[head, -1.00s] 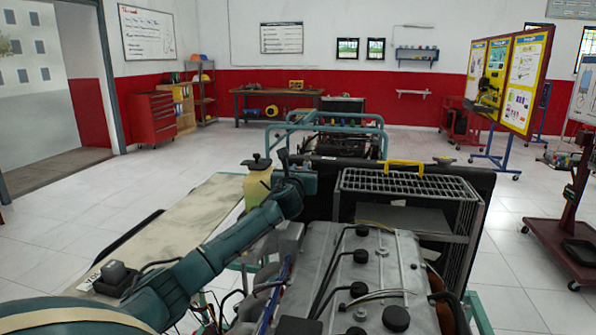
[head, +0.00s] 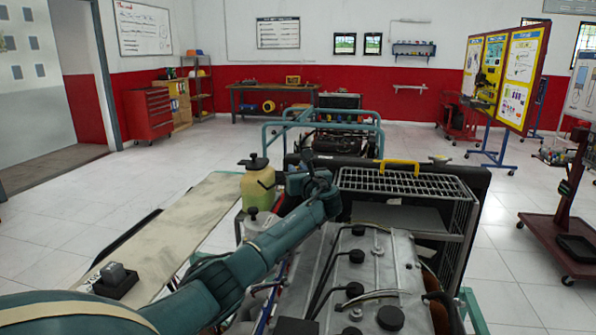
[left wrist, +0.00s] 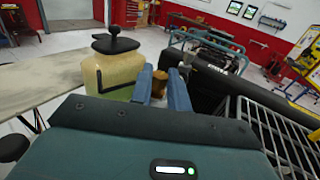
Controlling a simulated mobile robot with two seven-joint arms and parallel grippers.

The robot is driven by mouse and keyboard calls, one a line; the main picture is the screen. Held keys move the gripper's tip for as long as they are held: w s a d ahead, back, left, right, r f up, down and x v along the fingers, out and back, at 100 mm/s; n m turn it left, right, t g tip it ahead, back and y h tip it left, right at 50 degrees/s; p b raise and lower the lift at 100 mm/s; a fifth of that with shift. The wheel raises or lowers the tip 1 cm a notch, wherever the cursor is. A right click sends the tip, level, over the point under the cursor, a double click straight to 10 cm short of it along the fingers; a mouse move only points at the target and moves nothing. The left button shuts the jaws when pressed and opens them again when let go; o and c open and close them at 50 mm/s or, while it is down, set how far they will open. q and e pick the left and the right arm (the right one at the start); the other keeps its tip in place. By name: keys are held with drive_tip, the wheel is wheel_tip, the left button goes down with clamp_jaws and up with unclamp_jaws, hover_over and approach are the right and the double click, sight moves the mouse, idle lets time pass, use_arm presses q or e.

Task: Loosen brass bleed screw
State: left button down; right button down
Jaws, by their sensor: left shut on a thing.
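My left gripper (head: 312,183) is at the front left of the engine, beside the yellow fluid reservoir (head: 258,187). In the left wrist view its two blue fingers (left wrist: 161,84) are closed around a small brass-coloured piece (left wrist: 159,82), which looks like the bleed screw. The reservoir with its black cap (left wrist: 115,72) stands just left of the fingers there. In the head view my wrist and fingers hide the brass piece, so I cannot tell how far it is turned. My right gripper is not in view.
The engine (head: 365,265) with black caps and hoses fills the lower middle. A wire-grid metal box (head: 410,185) stands right of my wrist, by a dark radiator panel (head: 470,178). A beige tabletop (head: 180,230) lies left. Open floor surrounds the stand.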

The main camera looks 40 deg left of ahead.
use_arm(q)
drive_tip(key=c, duration=1.7)
unclamp_jaws()
drive_tip(key=o, duration=0.4)
drive_tip(key=shift+c, duration=0.2)
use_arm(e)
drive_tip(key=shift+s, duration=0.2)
use_arm(q)
drive_tip(key=shift+s+d+r+p, duration=0.1)
drive_tip(key=shift+s+d+p, duration=0.15)
drive_tip(key=shift+d+p, duration=0.25)
drive_tip(key=v, duration=1.2)
drive_tip(key=shift+s+p, duration=0.1)
drive_tip(key=shift+p, duration=0.25)
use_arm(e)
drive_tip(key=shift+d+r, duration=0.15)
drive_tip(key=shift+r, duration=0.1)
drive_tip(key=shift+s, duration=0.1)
